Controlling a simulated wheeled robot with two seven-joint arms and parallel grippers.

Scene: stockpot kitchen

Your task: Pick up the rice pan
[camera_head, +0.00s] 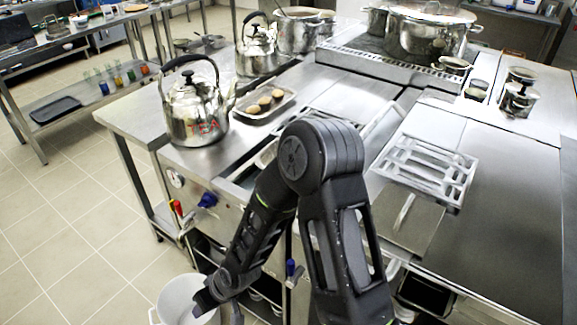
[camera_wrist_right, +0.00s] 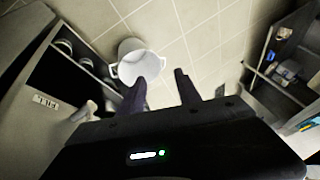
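A pale grey-white pan with side handles, which I take to be the rice pan (camera_head: 178,297), is at the bottom left of the head view, low beside the counter. In the right wrist view the pan (camera_wrist_right: 140,62) shows from above against the floor tiles, with a handle on each side. My right gripper (camera_wrist_right: 161,84) is open with nothing between its fingers. Its left finger overlaps the pan's near edge in that view; I cannot tell whether they touch. In the head view my right gripper (camera_head: 207,301) covers part of the pan's right side. My left gripper is not in view.
Cabinet shelves flank the pan in the right wrist view. Tiled floor (camera_head: 60,230) is clear on the left.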

